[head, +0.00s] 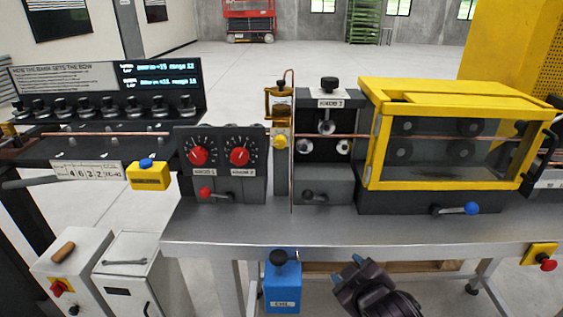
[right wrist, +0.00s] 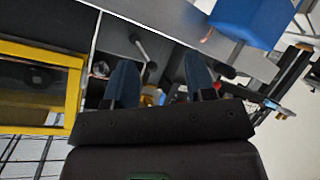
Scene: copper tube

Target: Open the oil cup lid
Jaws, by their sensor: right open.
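A small amber oil cup with a brass-coloured frame (head: 279,104) stands on a narrow post at the middle of the bench, left of the black roller unit. Its top looks covered, but it is too small to tell the lid's exact state. A thin copper pipe rises beside it. My right gripper (head: 352,272) is low in front of the bench's front edge, well below and right of the cup, touching nothing that I can see. In the right wrist view its two blue-grey fingers (right wrist: 160,62) are apart, with nothing held between them. My left gripper is out of view.
The yellow-framed guard box (head: 455,150) stands right of the roller unit. The dial panel (head: 222,165) stands left of the cup. A blue box (head: 282,285) hangs below the bench edge. The front strip of the bench top (head: 330,232) is clear.

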